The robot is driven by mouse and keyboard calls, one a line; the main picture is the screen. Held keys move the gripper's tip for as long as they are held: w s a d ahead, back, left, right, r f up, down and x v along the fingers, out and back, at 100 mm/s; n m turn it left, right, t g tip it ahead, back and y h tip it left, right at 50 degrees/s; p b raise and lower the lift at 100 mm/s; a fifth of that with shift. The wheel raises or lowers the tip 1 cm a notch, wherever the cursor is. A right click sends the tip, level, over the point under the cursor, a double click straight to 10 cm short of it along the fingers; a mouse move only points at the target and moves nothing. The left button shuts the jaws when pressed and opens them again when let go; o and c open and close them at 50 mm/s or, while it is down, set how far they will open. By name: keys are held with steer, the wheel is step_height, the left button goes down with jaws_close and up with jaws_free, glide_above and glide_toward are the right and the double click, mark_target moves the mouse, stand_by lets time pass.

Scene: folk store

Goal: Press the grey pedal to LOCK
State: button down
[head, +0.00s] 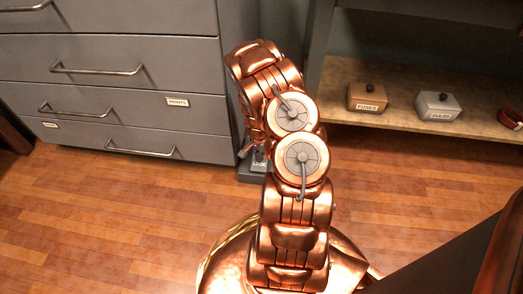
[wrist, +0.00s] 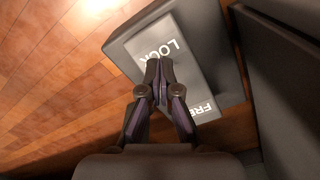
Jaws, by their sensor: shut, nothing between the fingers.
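The grey pedal (wrist: 197,72) shows in the wrist view as a light plate on a dark grey base (wrist: 124,40). The word LOCK is at its upper end, and a partly covered word starting FRE is at its lower end.
A grey drawer cabinet (head: 120,88) stands left of the pedal. To the right, a low wooden shelf (head: 400,113) holds a FUSES box (head: 367,98), a white box (head: 438,106) and a red coil (head: 511,118). The wood floor (head: 150,215) in front is clear.

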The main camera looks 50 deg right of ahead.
step_height(320, 180, up, 7)
steer(key=p, duration=0.2)
steer(key=shift+p, duration=0.3)
steer(key=shift+r, duration=0.1)
stand_by(0.6)
